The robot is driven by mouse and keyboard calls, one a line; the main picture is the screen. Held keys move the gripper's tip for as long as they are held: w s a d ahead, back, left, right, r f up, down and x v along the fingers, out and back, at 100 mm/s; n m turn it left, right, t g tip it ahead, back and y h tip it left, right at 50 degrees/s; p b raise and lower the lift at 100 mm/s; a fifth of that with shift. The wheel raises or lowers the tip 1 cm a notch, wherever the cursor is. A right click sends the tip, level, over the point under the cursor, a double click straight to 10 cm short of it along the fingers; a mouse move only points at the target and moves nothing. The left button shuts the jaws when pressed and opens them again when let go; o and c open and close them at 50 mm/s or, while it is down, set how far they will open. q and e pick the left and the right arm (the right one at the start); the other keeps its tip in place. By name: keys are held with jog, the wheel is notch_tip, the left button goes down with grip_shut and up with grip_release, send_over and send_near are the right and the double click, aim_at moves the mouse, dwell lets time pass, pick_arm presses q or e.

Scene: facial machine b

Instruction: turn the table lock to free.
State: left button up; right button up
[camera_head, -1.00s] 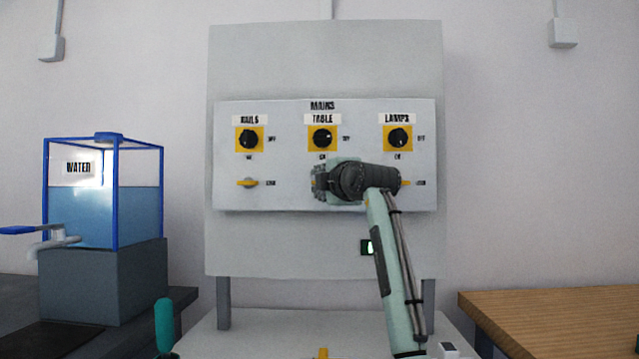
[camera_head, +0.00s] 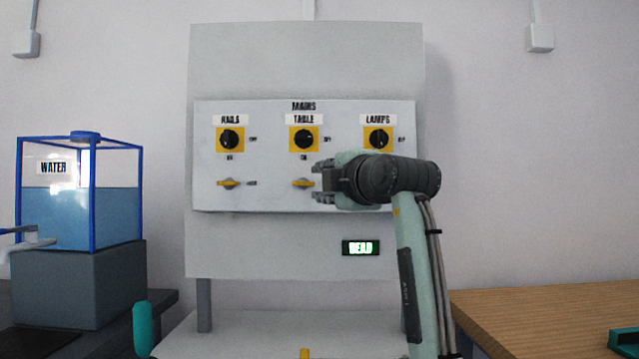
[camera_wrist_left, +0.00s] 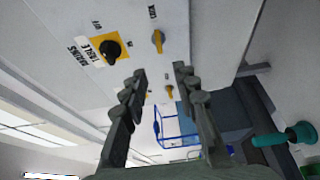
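The table lock (camera_head: 302,183) is a small yellow lever on the white panel, below the black TABLE knob (camera_head: 304,140) on its yellow plate. The lever lies horizontal in the head view; any label to its right is hidden by my gripper. My left gripper (camera_head: 319,181) is just right of the lever in that picture, fingers pointing left, spread and empty. The wrist view shows the open fingers (camera_wrist_left: 160,72) with nothing between them. The table lock (camera_wrist_left: 158,41) and TABLE knob (camera_wrist_left: 110,48) appear beyond them there. My right gripper is not in view.
The RAILS knob (camera_head: 230,140) and its yellow lock (camera_head: 229,184) are at left. The LAMPS knob (camera_head: 378,139) is at right; its lock is hidden by my arm. A green lit display (camera_head: 360,248) sits below. A water tank (camera_head: 80,200) stands left, a wooden table (camera_head: 550,310) right.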

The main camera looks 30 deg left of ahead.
aim_at(303, 188)
pick_arm(q)
jog(key=o, duration=0.4)
jog(key=shift+w+a+f+m, duration=0.2)
jog(key=shift+a+m, duration=0.1)
jog(key=shift+m, duration=0.2)
jog(key=o, duration=0.4)
jog(key=a+m, duration=0.1)
jog(key=f+m+t, duration=0.1)
jog(key=m, duration=0.1)
jog(key=w+a+m, duration=0.1)
jog(key=shift+w+a+f+t+p, duration=0.1)
jog(key=shift+a+f+t+p, duration=0.2)
jog(key=shift+f+t+p, duration=0.1)
jog(key=w+a+m+t+h+p, duration=0.1)
jog(key=a+m+t, duration=0.1)
jog(key=m, duration=0.4)
jog(key=w+a+m+t+h+p, duration=0.1)
jog(key=w+a+m+t, duration=0.1)
jog(key=m, duration=0.4)
jog(key=w+a+r+m+t+h+p, duration=0.1)
jog(key=w+m+t, duration=0.1)
jog(key=m, duration=0.4)
jog(key=shift+a+r+m+t, duration=0.1)
jog(key=shift+a+m+t, duration=0.25)
jog(key=shift+t, duration=0.25)
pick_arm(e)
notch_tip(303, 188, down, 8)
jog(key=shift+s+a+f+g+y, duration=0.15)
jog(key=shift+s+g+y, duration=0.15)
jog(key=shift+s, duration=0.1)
